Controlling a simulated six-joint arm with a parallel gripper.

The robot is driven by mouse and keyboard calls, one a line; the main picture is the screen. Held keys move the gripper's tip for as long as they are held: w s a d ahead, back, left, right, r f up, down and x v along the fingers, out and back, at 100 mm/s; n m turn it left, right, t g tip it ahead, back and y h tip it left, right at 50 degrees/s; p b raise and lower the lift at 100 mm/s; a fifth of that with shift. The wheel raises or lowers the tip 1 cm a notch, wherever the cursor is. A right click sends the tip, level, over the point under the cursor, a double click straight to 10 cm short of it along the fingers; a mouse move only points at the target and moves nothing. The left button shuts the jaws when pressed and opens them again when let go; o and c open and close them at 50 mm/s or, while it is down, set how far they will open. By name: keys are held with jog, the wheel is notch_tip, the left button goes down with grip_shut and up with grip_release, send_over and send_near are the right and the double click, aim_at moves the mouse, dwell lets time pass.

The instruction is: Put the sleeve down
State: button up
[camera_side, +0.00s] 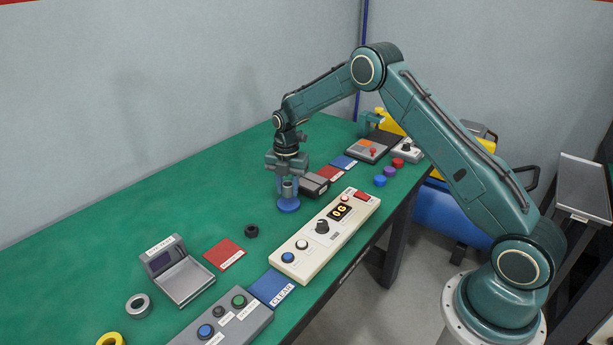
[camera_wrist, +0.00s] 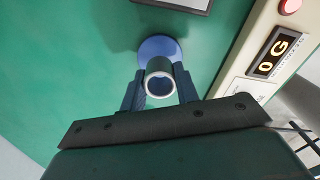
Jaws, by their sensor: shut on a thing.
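The sleeve (camera_side: 288,190) is a small grey hollow cylinder, held upright with its open end up. It also shows in the wrist view (camera_wrist: 159,78), as a ring with a pale rim and a dark bore. My gripper (camera_side: 288,184) points straight down and is shut on the sleeve, with one blue finger on each side; it also shows in the wrist view (camera_wrist: 160,92). A round blue disc (camera_side: 289,206) lies on the green table just under the sleeve, and shows in the wrist view (camera_wrist: 160,45). I cannot tell whether the sleeve's lower end touches the disc.
A cream control panel (camera_side: 325,235) with a display reading "0G" stands close on the right. A dark box (camera_side: 314,185) is just behind the disc. A black ring (camera_side: 252,231) and a red mat (camera_side: 225,254) lie nearer. The table to the left is clear.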

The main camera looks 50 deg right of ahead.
jog(key=shift+f, duration=1.25)
jog(key=shift+f, duration=0.15)
jog(key=o, duration=1.1)
jog(key=shift+r, duration=6.15)
